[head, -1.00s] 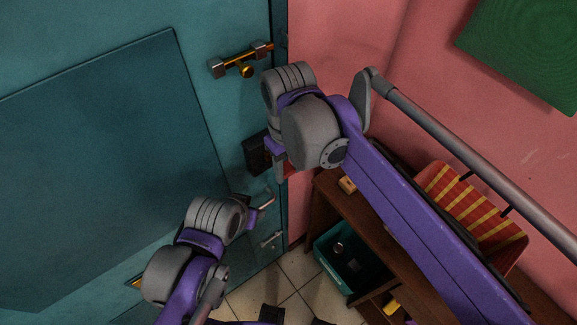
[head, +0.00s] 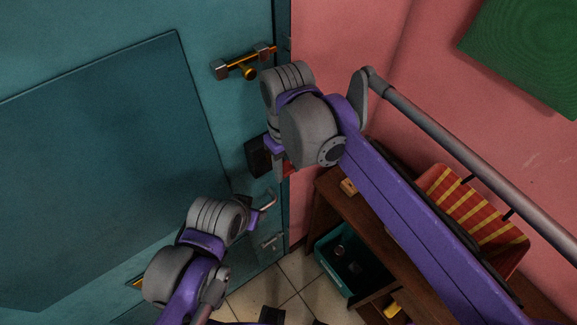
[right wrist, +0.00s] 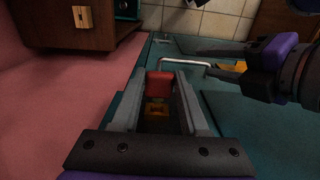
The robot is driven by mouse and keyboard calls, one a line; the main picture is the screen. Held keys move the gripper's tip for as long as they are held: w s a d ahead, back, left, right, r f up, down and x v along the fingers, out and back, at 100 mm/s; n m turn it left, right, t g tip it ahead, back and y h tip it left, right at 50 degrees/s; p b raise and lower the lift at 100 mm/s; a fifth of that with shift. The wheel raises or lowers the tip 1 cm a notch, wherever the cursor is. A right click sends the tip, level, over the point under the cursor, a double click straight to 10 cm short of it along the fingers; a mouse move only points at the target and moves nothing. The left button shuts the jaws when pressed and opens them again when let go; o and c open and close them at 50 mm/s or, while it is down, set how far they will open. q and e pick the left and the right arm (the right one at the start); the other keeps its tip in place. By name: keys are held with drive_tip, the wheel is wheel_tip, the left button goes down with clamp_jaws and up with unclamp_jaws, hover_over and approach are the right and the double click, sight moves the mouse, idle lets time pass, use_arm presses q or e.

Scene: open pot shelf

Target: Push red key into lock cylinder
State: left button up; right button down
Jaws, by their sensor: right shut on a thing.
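The red key (right wrist: 159,84) shows as a red block between the two fingers of my right gripper (right wrist: 163,88) in the right wrist view. A bit of red also shows beside that gripper in the head view (head: 290,169). A small brass-yellow part (right wrist: 157,108) lies just by the key between the fingers; it may be the lock cylinder, and how deep the key sits is hidden. A dark lock box (head: 257,156) on the teal door is beside my right gripper (head: 280,163). My left gripper (right wrist: 228,70) is by the door handle (right wrist: 187,62); its jaws are unclear.
A brass bolt (head: 245,62) is on the door above my right gripper. A brown shelf (head: 330,200) stands right of the door, with a teal bin (head: 338,276) and a red-yellow striped basket (head: 470,215). The pink wall is close on the right.

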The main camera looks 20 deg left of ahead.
use_arm(q)
drive_tip(key=shift+r, duration=0.1)
use_arm(e)
drive_tip(key=shift+w+a, duration=0.4)
drive_tip(key=shift+a, duration=0.05)
idle(1.0)
drive_tip(key=shift+c, duration=1.7)
unclamp_jaws()
drive_tip(key=o, duration=0.3)
drive_tip(key=shift+o, duration=0.2)
use_arm(q)
drive_tip(key=shift+w+r, duration=0.1)
use_arm(e)
drive_tip(key=shift+r, duration=0.1)
use_arm(q)
drive_tip(key=shift+w+r+p, duration=0.35)
drive_tip(key=shift+r+p, duration=0.2)
drive_tip(key=shift+r, duration=0.15)
drive_tip(key=shift+w+r+p, duration=0.35)
drive_tip(key=shift+r+p, duration=0.2)
drive_tip(key=shift+r, duration=0.15)
use_arm(e)
drive_tip(key=shift+r, duration=1.9)
